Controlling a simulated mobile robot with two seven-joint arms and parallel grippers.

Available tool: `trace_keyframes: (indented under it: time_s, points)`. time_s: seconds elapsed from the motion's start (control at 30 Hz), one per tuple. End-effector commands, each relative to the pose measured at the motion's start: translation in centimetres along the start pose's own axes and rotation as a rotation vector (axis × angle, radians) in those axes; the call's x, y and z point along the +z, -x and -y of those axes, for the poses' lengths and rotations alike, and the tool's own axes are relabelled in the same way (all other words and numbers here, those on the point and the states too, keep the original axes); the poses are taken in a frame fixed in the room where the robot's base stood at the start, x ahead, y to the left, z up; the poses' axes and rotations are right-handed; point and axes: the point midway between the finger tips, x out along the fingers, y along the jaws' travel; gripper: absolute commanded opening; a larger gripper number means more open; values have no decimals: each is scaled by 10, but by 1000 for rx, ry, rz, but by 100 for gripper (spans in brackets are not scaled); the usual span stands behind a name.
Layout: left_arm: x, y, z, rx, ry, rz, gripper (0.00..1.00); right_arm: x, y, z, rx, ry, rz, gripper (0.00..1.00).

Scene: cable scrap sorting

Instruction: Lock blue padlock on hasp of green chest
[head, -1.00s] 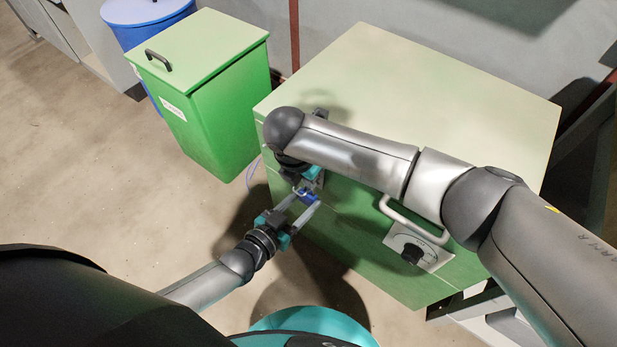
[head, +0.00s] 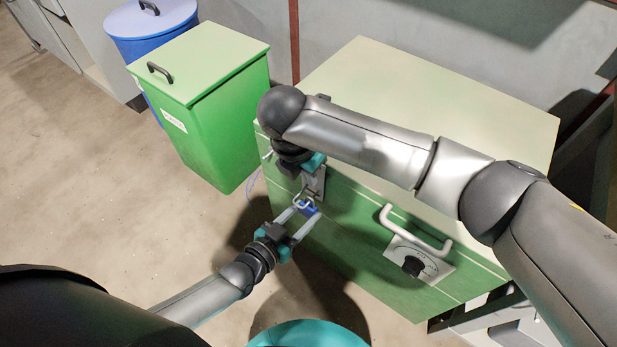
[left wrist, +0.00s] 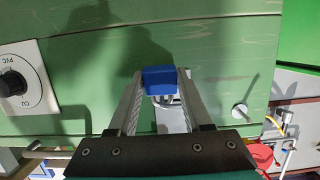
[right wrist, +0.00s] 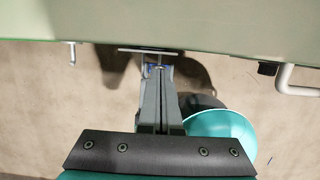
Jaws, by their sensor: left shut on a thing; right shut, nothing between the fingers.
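The blue padlock (head: 309,209) is between the fingertips of my left gripper (head: 304,219), which is shut on it at the front of the green chest (head: 352,250). In the left wrist view the padlock (left wrist: 159,79) shows its blue body, with part of its shackle below it. The metal hasp (head: 315,181) is on the chest front, right by the shackle; whether the shackle passes through it I cannot tell. My right gripper (right wrist: 158,70) is shut and empty close to the hasp plate (right wrist: 150,50).
A curved handle (head: 415,228) and a dial plate (head: 420,262) are on the chest front to the right. A peg (left wrist: 240,111) sticks out of the chest. A green bin (head: 215,120) and a blue barrel (head: 158,28) stand left. The floor at left is clear.

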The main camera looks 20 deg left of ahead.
Motion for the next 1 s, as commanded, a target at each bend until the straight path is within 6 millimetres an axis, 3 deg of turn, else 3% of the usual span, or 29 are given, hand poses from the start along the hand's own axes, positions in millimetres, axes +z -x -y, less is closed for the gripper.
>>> trace_keyframes:
  time_s: [0.17,0.2,0.47,0.77,1.0]
  points:
    - [0,0,0,0,0,-1,9,0,0,0,0,0,0,0]
    - [0,0,0,0,0,-1,54,0,0,0,0,0,0,0]
    - [0,0,0,0,0,-1,83,0,0,0,0,0,0,0]
    - [0,2,0,0,0,2,84,0,1,0,0,0,-1,0]
    - [-2,34,0,0,0,5,84,4,18,0,0,0,-1,0]
